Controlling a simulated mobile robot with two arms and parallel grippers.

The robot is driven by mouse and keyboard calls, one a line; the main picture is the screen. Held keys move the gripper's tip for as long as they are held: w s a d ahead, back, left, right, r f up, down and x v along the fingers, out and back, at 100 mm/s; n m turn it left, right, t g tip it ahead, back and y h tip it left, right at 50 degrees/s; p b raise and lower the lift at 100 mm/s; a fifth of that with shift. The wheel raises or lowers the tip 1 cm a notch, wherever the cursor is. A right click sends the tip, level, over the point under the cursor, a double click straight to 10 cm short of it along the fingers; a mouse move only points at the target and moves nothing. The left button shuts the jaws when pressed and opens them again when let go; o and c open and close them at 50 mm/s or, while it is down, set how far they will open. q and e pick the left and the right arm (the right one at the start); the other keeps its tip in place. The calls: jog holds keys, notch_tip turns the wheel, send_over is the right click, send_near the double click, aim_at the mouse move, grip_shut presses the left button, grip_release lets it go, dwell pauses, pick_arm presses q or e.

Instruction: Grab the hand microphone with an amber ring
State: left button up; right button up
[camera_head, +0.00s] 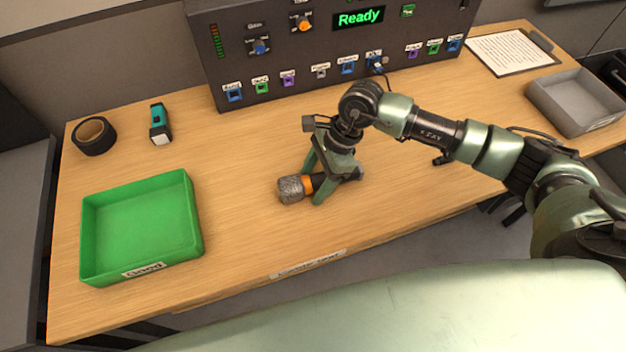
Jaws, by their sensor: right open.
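The hand microphone (291,189) lies on its side on the wooden table, near the middle of the front edge. Its grey mesh head points left, and an amber ring (308,184) shows just behind the head. My right gripper (314,184) is down over the microphone, with its green fingers open on either side of the body near the ring. The fingers and palm hide part of the body; its dark tail end shows to the right. I cannot tell whether a finger touches it. My left gripper is not in view.
A green tray (190,252) stands at the left front, with a tape roll (94,136) and a teal torch (159,124) behind it. A control panel (290,75) with several sockets stands at the back. A clipboard (510,52) and grey tray (577,125) are at right.

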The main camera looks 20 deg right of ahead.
grip_shut()
jog(key=shift+r, duration=0.1)
